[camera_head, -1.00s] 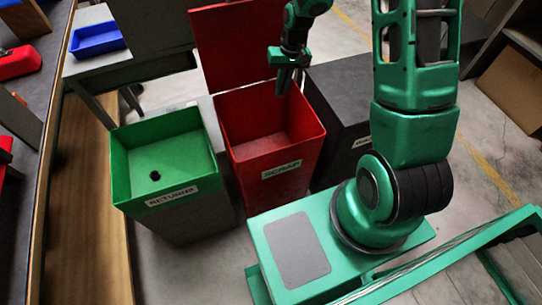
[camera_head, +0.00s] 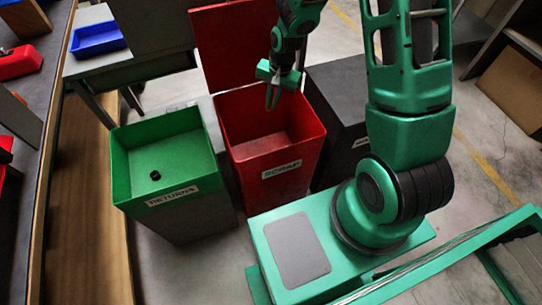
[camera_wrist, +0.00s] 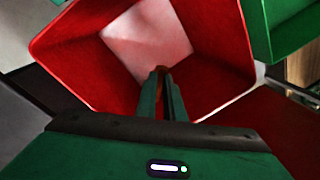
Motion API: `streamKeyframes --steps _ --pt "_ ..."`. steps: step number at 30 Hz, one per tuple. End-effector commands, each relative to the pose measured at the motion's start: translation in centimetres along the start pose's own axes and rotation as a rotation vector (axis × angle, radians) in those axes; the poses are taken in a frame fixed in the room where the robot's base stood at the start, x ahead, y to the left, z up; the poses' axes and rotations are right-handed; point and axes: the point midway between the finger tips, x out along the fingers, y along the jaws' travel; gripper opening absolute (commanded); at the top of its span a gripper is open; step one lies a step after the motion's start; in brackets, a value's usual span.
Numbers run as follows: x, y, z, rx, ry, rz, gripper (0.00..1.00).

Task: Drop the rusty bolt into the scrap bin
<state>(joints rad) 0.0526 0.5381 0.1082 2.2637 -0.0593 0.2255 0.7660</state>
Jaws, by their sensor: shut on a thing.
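The red scrap bin (camera_head: 278,184) stands open, its raised red lid or back panel (camera_head: 235,45) behind it, with a "SCRAP" label on its front. My gripper (camera_head: 273,102) points down over the bin's opening, towards its back. The wrist view shows my gripper (camera_wrist: 162,78) above the pale bin floor, inside the outline of the bin's red walls (camera_wrist: 215,40). The fingers are shut on a small brown-orange thing, the rusty bolt (camera_wrist: 160,104), mostly hidden between them. No loose object shows on the visible bin floor.
A green returns bin (camera_head: 160,190) stands to the left, with a small dark round thing (camera_head: 155,175) inside. A dark bin (camera_head: 345,110) stands to the right. A blue tray (camera_head: 97,39) sits on a grey table at the back left.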

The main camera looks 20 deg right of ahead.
Motion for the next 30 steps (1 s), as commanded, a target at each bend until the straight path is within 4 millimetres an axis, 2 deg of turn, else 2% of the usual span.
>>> streamKeyframes --steps 6,17,18,20,30 --pt "1.6 0.3 0.0 0.000 0.000 0.000 0.00" --pt "1.9 0.3 0.0 -0.001 0.001 -0.001 0.00" --pt "1.9 0.3 0.0 -0.001 0.001 -0.001 0.16" --pt "1.9 0.3 0.0 -0.001 0.001 -0.001 0.30" --pt "1.7 0.3 -0.1 -0.001 0.001 -0.001 0.30"
